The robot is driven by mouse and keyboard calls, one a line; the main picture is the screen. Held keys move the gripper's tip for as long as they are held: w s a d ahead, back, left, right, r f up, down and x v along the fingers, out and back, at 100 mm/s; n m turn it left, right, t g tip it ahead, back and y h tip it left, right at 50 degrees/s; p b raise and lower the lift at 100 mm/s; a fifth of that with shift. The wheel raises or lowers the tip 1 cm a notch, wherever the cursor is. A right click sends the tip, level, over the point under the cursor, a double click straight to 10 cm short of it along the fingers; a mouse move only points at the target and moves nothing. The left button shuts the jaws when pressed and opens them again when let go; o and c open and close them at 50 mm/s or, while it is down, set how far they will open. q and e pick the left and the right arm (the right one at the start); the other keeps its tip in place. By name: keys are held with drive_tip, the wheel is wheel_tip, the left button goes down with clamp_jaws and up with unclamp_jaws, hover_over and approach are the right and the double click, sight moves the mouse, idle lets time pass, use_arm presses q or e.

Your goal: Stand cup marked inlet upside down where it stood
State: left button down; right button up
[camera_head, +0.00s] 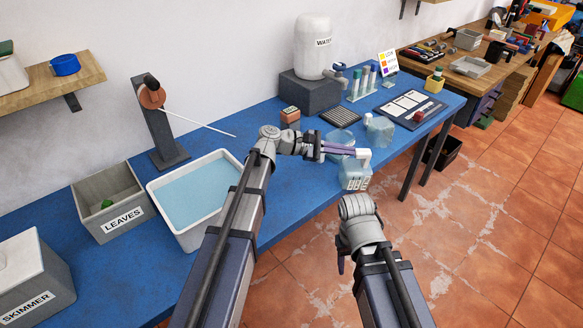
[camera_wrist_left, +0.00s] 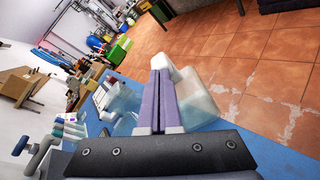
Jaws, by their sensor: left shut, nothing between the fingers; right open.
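My left gripper (camera_head: 352,151) is shut with nothing between its fingers, above the table's front edge among clear vessels. In the left wrist view its purple fingers (camera_wrist_left: 160,75) lie together. A clear jug with a white top (camera_head: 355,177) stands just below the fingertips; it also shows beside them in the wrist view (camera_wrist_left: 195,98). A clear round vessel (camera_head: 341,138) is behind the fingers and partly hidden. Another clear cup (camera_head: 379,130) stands to the right. I cannot read an inlet mark on any of them. My right gripper (camera_head: 343,256) is low, off the table, mostly hidden by its wrist.
The blue table (camera_head: 255,128) holds a white basin of water (camera_head: 195,195), a LEAVES bin (camera_head: 110,202), a dark grate (camera_head: 340,116), a tube rack (camera_head: 362,88) and a dark board (camera_head: 410,107). A water tank (camera_head: 313,45) stands behind.

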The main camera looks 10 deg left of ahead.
idle(0.3)
use_arm(q)
drive_tip(key=a+r+p, duration=0.4)
drive_tip(key=a, duration=0.2)
drive_tip(key=shift+s, duration=0.35)
idle(0.4)
